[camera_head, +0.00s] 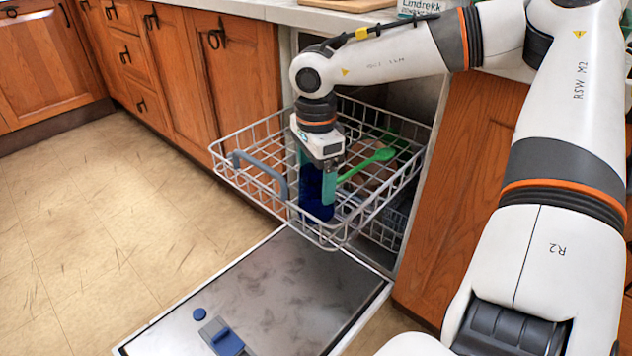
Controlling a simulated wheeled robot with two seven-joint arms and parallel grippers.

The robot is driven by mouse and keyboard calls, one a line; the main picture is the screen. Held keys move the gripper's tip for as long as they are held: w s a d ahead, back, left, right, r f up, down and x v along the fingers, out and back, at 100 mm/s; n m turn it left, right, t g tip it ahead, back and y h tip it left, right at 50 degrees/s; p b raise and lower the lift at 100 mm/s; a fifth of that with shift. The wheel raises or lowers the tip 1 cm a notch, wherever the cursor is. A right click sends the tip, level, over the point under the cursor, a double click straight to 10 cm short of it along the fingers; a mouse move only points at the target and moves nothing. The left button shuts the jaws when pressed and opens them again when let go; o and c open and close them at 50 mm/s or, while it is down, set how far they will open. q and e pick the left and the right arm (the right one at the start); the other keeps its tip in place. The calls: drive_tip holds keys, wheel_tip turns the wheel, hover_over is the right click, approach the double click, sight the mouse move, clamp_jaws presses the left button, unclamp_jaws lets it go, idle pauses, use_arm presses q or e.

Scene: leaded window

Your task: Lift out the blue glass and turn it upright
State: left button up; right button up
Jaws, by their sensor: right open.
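The blue glass (312,208) is dark blue and stands in the front part of the pulled-out dishwasher rack (232,147). My right gripper (318,185) points down into the rack at the glass, with its teal fingers around the upper part of the glass. The jaws are open. The gripper hides much of the glass, so I cannot tell which end of it is up. My left gripper is not in view.
A green spoon (372,161) and a brown item lie in the rack just behind the gripper. The dishwasher door (270,290) lies open below, with a blue-grey part on it. Wooden cabinets flank the opening. A counter (280,12) runs above.

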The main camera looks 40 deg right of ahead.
drive_tip(key=shift+f, duration=0.3)
drive_tip(key=shift+r, duration=0.1)
drive_tip(key=c, duration=1.2)
